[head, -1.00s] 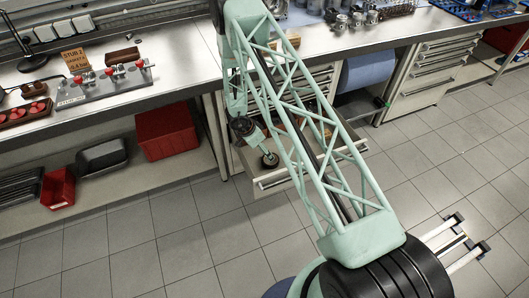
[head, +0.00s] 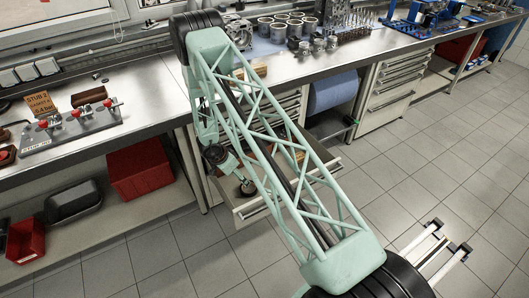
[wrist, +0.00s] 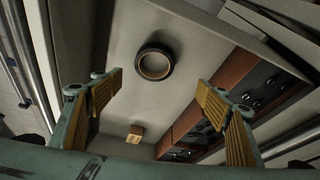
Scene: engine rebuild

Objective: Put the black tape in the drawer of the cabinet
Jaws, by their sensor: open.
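The black tape (wrist: 154,64) is a dark ring lying flat on the grey floor of the open drawer (wrist: 195,45) in the wrist view. In the head view the drawer (head: 245,213) is pulled out from the cabinet (head: 262,128) under the bench. My gripper (wrist: 160,95) is open, its yellow-padded fingers spread wide apart. The tape shows between and beyond the fingertips, touching neither finger. In the head view my gripper reaches down to the drawer, and a small dark round shape, probably the tape, shows at its end. My arm's lattice link covers part of the drawer.
A brown holder with dark inserts (wrist: 205,135) and a small tan box (wrist: 135,134) are also in the drawer. A red bin (head: 140,167) stands on the shelf to the left. A blue roll (head: 333,92) hangs right of the cabinet.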

